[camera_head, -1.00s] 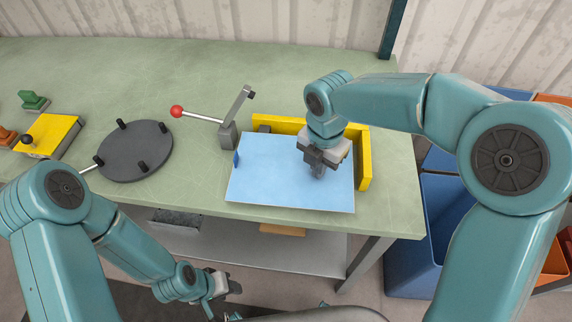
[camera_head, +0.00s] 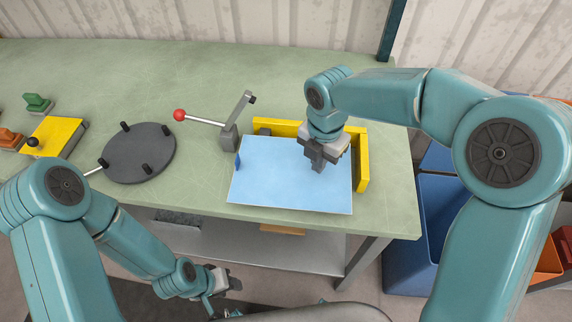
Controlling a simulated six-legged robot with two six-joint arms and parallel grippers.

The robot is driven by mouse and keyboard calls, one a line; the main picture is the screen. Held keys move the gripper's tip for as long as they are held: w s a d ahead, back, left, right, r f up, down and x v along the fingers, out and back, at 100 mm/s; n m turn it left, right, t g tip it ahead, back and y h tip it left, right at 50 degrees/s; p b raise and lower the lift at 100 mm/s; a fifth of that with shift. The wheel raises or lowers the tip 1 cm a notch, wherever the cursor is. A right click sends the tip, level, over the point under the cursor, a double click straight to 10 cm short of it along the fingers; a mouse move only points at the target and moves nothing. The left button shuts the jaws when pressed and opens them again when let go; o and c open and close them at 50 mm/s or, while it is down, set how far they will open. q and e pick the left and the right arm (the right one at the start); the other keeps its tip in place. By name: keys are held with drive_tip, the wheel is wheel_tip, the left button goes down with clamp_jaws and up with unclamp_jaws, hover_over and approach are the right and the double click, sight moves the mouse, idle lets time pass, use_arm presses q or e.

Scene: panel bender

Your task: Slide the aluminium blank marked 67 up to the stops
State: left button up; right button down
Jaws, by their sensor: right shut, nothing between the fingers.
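The blank (camera_head: 280,180) is a flat, light blue sheet lying on the green bench; I cannot read any number on it. The stops are a yellow angled fence (camera_head: 362,175), with one leg along the sheet's back edge and one along its right edge. The sheet lies close to both legs; I cannot tell whether it touches them. My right gripper (camera_head: 318,166) is shut and empty, pointing down at the sheet's back right part; contact is unclear. My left gripper (camera_head: 229,284) hangs low in front of the bench, its fingers too small to judge.
A clamp (camera_head: 229,135) with a red-knobbed lever (camera_head: 179,115) stands left of the sheet. A dark round plate with pegs (camera_head: 139,155) and a yellow box (camera_head: 52,136) are further left. Blue bins (camera_head: 415,225) stand right of the bench. The back of the bench (camera_head: 130,75) is clear.

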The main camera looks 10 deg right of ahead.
wheel_tip(320, 180, up, 5)
drive_tip(key=p, duration=0.3)
drive_tip(key=shift+f+p, duration=0.1)
drive_tip(key=shift+p, duration=0.2)
drive_tip(key=shift+w, duration=0.1)
